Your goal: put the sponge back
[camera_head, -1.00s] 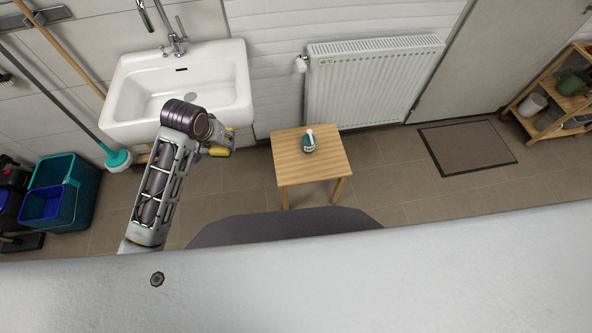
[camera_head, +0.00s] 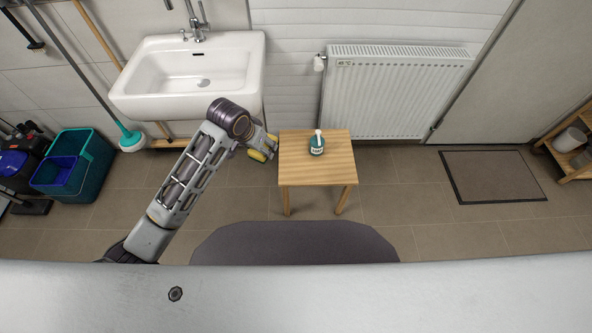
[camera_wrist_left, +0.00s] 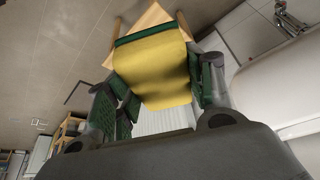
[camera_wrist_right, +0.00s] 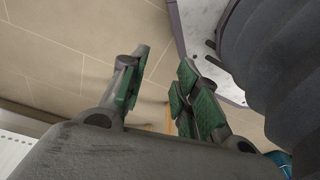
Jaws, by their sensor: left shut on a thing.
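The sponge (camera_wrist_left: 152,72) is yellow with a dark green layer on one edge. My left gripper (camera_wrist_left: 160,85) is shut on it in the left wrist view. In the head view the sponge (camera_head: 258,156) shows as a small yellow patch at my left gripper (camera_head: 266,148), just left of the small wooden table (camera_head: 300,172) and in front of the sink. My right gripper (camera_wrist_right: 157,95) shows only in the right wrist view, with its fingers apart and nothing between them.
A teal bottle (camera_head: 317,145) with a white top stands on the table. The white sink (camera_head: 190,75) is at the upper left, a radiator (camera_head: 395,95) behind the table. Blue and teal buckets (camera_head: 75,170) stand at far left. A floor mat (camera_head: 490,177) lies right.

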